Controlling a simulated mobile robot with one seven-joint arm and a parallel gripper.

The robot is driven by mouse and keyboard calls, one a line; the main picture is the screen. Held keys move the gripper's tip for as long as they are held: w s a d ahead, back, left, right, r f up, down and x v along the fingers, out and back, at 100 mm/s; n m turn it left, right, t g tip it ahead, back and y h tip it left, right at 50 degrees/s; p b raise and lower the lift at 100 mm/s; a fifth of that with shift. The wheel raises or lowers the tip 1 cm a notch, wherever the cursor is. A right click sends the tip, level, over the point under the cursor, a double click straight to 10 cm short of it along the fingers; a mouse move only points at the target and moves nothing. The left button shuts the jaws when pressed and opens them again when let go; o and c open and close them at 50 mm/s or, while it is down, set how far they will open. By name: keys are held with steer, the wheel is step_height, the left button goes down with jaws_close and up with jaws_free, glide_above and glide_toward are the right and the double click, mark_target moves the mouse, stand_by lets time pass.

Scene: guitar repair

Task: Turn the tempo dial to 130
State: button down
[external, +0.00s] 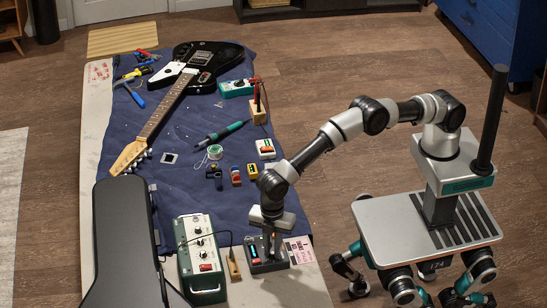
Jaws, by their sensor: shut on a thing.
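A small dark box (284,265) with a teal strip on its top lies at the table's front right. I take it to be the device with the tempo dial. My gripper (269,243) points straight down onto it from above. Its fingers are shut on what appears to be the dial. The dial itself is hidden between the fingers, and its scale and setting are too small to read.
A green-and-white amplifier box (206,286) with several knobs stands to the left, with a dark guitar case (122,235) beyond it. A small wooden piece (234,267) stands between amplifier and device. A pink printed card (300,249) lies to the right.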

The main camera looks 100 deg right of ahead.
mark_target(272, 254)
steer(key=m, duration=0.4)
steer(key=shift+m, duration=2.1)
steer(key=c, duration=1.7)
jaws_free()
steer(key=shift+o, duration=0.2)
steer(key=shift+r, duration=0.1)
step_height(272, 254, up, 17)
steer(key=p, duration=0.2)
steer(key=shift+r, duration=0.15)
steer(key=shift+p, duration=0.3)
